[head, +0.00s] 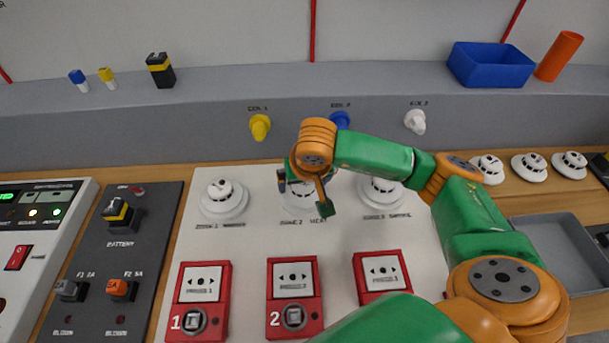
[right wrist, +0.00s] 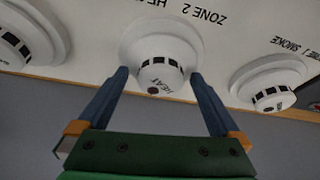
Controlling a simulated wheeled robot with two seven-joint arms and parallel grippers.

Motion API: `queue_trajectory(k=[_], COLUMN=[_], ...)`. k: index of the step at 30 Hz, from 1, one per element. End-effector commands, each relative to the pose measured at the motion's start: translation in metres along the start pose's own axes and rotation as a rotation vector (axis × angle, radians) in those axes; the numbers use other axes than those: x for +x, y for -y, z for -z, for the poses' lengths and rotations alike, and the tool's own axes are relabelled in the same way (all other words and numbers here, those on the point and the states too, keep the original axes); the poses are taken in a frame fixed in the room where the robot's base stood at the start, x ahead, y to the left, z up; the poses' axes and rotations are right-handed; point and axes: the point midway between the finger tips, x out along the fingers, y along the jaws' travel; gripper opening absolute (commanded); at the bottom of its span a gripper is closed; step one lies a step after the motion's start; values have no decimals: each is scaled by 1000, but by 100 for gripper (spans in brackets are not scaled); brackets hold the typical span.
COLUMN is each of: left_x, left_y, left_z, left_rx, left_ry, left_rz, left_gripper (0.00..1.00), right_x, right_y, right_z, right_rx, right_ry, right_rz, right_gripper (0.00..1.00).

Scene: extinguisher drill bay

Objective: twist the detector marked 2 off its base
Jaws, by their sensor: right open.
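The white zone 2 detector, labelled HEAT, sits on its round base on the white panel, partly hidden behind my right gripper in the head view (head: 299,208). It shows whole in the right wrist view (right wrist: 160,52). My right gripper (head: 304,194) is open. In the right wrist view its two blue fingers (right wrist: 159,74) stand on either side of the detector's head, and I cannot tell whether they touch it. My left gripper is not in view.
The zone 1 detector (head: 222,196) and zone 3 detector (head: 382,191) flank it. Red call points (head: 294,296) line the panel below. Spare detectors (head: 529,166) lie on the right near a grey tray (head: 553,222). A blue bin (head: 490,66) stands on the back ledge.

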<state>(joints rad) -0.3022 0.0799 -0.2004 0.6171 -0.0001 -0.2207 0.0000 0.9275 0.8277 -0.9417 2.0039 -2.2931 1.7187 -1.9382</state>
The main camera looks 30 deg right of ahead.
Motion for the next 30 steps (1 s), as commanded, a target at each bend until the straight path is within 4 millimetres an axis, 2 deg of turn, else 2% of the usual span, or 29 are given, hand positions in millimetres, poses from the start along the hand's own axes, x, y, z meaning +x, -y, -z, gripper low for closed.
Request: queue_trajectory(k=[4,5,15,30], left_x=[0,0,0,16], left_y=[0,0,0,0], left_z=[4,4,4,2], left_rx=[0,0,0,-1], left_ry=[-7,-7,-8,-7], left_rz=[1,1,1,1], left_gripper=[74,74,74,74], right_x=[0,0,0,1], right_y=[0,0,0,-1], right_z=[-1,-1,-1,-1], right_rx=[0,0,0,-151], right_ry=[2,2,3,3], right_rz=[0,0,0,64], right_gripper=[100,95,5,4])
